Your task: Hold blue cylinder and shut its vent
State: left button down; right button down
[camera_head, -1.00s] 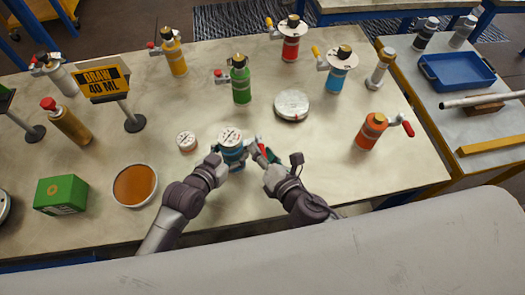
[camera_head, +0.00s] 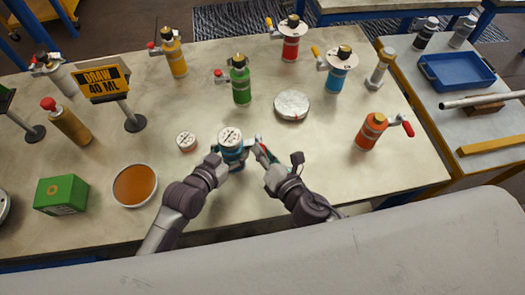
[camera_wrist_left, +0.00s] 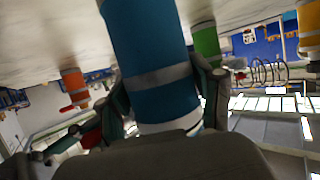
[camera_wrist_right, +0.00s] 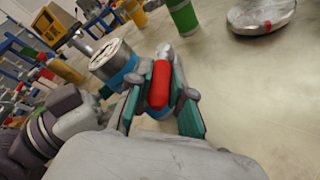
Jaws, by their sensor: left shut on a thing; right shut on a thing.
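The blue cylinder (camera_head: 233,153) stands near the table's front edge, with a round white gauge face (camera_head: 230,136) on top. My left gripper (camera_head: 222,163) is shut around its body. In the left wrist view the blue body (camera_wrist_left: 150,45) with a grey band sits between the fingers (camera_wrist_left: 163,105). My right gripper (camera_head: 262,154) is at the cylinder's right side. In the right wrist view its fingers (camera_wrist_right: 162,105) are shut on the red vent handle (camera_wrist_right: 160,84), which sticks out from the cylinder (camera_wrist_right: 117,68). The vent's inner position cannot be seen.
A small white gauge (camera_head: 186,141) lies left of the cylinder. A bowl of orange-brown content (camera_head: 134,185) and a green box (camera_head: 61,195) are further left.

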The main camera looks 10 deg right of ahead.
jog(key=w+d+n+g+y, duration=0.2)
jog(key=n+g+y, duration=0.2)
jog(key=n+g, duration=0.4)
jog(key=w+d+n+g+y, duration=0.2)
jog(key=n+g+y, duration=0.3)
jog(key=n+g, duration=0.4)
jog(key=shift+w+d+n+g+y, duration=0.3)
jog(key=shift+w+g, duration=0.2)
jog(key=shift+w, duration=0.1)
jog(key=shift+f+g, duration=0.1)
jog(key=shift+g, duration=0.2)
jog(key=c, duration=1)
grip_release()
jog(key=shift+c, duration=0.2)
jog(key=shift+d, duration=0.15)
jog(key=v, duration=1.2)
